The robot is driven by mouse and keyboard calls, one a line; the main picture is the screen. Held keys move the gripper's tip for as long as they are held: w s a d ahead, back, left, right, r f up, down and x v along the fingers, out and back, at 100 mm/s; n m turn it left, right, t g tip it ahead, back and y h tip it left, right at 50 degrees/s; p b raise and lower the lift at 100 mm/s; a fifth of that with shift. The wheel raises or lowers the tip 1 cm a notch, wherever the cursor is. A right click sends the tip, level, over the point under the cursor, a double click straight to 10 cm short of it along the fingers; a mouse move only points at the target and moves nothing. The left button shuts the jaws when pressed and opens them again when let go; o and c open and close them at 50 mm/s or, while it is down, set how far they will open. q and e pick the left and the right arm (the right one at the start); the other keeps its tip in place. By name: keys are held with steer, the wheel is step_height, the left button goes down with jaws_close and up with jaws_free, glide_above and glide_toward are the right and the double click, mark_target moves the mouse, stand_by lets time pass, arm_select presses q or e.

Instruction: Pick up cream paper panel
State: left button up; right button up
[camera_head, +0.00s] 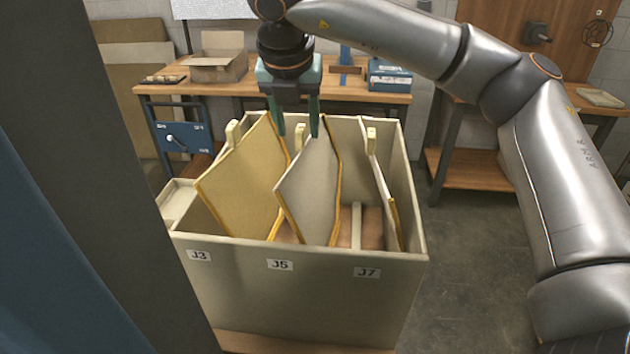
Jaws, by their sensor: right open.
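Three upright panels stand in a cream bin (300,300) labelled J3, J5 and J7. The left panel (245,180) is yellowish cream, the middle panel (308,190) is pale grey-white with a yellow edge, and the right panel (382,190) is off-white and seen nearly edge-on. I cannot tell for sure which is the cream paper one; the left looks most cream. My right gripper (298,134) points down over the bin, open, with a small cream tab (299,138) appearing between its fingertips. Whether it touches anything is unclear. My left gripper is not in view.
A wooden bench (200,88) behind the bin holds an open cardboard box (218,62) and a blue box (389,75). A second bench (470,168) stands at the right. The bin walls surround the panels. Floor right of the bin is clear.

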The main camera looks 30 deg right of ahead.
steer(key=shift+x, duration=1.35)
jaws_close()
steer(key=shift+r, duration=0.1)
